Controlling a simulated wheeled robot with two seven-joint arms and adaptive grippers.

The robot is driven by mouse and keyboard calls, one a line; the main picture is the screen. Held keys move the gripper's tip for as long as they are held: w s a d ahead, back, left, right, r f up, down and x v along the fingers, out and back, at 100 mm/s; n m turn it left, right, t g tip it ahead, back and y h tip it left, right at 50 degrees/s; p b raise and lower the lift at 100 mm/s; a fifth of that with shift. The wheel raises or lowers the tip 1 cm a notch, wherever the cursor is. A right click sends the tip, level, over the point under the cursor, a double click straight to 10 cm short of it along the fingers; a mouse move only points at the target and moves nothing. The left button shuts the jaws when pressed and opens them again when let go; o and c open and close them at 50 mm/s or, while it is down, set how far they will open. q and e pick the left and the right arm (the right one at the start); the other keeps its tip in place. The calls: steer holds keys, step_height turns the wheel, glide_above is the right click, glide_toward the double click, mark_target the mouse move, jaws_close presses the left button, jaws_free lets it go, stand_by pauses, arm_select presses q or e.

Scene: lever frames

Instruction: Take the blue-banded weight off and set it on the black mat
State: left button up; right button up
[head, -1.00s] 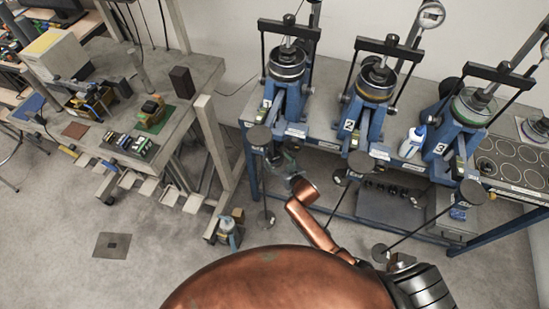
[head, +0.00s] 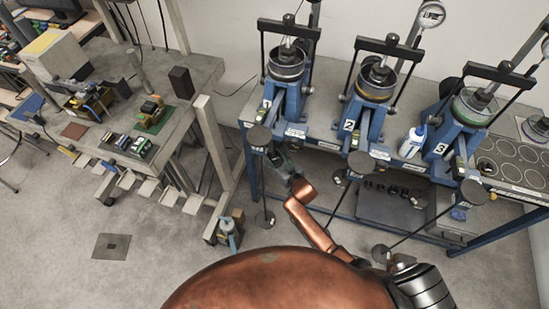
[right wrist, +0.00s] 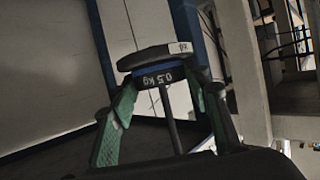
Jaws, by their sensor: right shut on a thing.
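The blue-banded weight (right wrist: 160,73), marked 0.5 kg, sits under a dark disc in the right wrist view, with a thin rod below. My right gripper (right wrist: 160,100) has its green-padded fingers on both sides of the weight and is shut on it. In the head view my right gripper (head: 278,160) is at the front of lever frame 1, just below the dark disc (head: 259,136) of its hanger; the blue band cannot be made out there. A dark mat (head: 392,207) lies on the low shelf under the bench. My left gripper is not in view.
Lever frames 1 (head: 286,90), 2 (head: 372,95) and 3 (head: 462,120) stand on the bench. Hangers from frames 2 and 3 reach out in front. A white-and-blue bottle (head: 415,140) stands between them. A cluttered side table (head: 190,105) is at left, with open floor before it.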

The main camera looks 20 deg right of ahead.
mark_target(277, 160)
steer(key=shift+c, duration=1.4)
steer(key=shift+r, duration=0.15)
steer(key=shift+w+r, duration=0.1)
steer(key=shift+r, duration=0.45)
steer(key=shift+s+d+r+p, duration=0.1)
steer(key=shift+s+r+p, duration=0.15)
steer(key=shift+r+p, duration=0.25)
steer(key=shift+s+r+p, duration=0.25)
steer(key=shift+r, duration=0.4)
steer(key=s+d+p, duration=0.2)
steer(key=s+d, duration=0.1)
steer(key=s, duration=1.3)
steer(key=shift+s+d+r, duration=0.15)
steer(key=shift+s+d, duration=0.05)
steer(key=shift+s, duration=0.15)
steer(key=shift+r+p, duration=0.25)
steer(key=shift+p, duration=0.25)
steer(key=shift+s, duration=0.15)
steer(key=s+d+p, duration=0.1)
steer(key=s+p, duration=0.2)
steer(key=s, duration=0.3)
steer(key=shift+d, duration=0.15)
